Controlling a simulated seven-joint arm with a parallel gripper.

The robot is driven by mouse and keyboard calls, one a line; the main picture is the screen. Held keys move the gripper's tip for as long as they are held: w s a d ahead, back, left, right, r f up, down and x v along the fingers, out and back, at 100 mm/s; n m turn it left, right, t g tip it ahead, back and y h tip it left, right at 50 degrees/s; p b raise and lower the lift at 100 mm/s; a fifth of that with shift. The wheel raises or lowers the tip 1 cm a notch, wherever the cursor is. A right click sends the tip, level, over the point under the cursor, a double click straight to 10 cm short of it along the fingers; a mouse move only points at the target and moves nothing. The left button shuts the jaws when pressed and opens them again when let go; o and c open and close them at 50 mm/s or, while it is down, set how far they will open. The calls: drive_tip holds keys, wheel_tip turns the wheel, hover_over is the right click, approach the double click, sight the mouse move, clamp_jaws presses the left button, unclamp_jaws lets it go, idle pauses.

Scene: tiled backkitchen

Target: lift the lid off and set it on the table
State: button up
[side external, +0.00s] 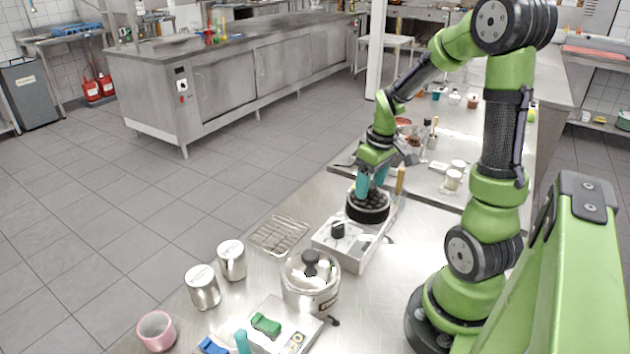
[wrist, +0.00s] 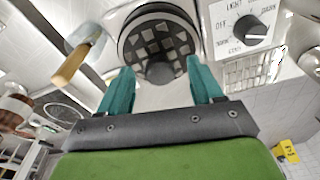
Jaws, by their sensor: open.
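A round black piece (side external: 368,209) with a dark rim sits on a white appliance (side external: 345,250) on the steel table. In the wrist view, the round piece (wrist: 135,47) has a grid pattern and a dark central knob (wrist: 160,72). My gripper (side external: 371,188) is open just above it, pointing down. In the wrist view its teal fingers (wrist: 161,68) stand apart on either side of the knob, and I see no grip on it. Whether they touch it is unclear. A round metal pot (side external: 310,296) with a black knob on top stands nearer the camera.
A wire rack (side external: 278,235) lies left of the appliance. Two metal canisters (side external: 203,288) and a pink cup (side external: 156,331) stand near the front left. A wooden handle (side external: 400,180) rises close beside my gripper. Small jars stand further back. Some bare table lies between these things.

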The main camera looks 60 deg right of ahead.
clamp_jaws()
idle(0.3)
wheel_tip(320, 180, up, 9)
drive_tip(key=w+f, duration=0.4)
drive_tip(key=w, duration=1.2)
drive_tip(key=f, duration=0.9)
drive_tip(key=shift+s+f, duration=0.25)
drive_tip(key=shift+f, duration=0.1)
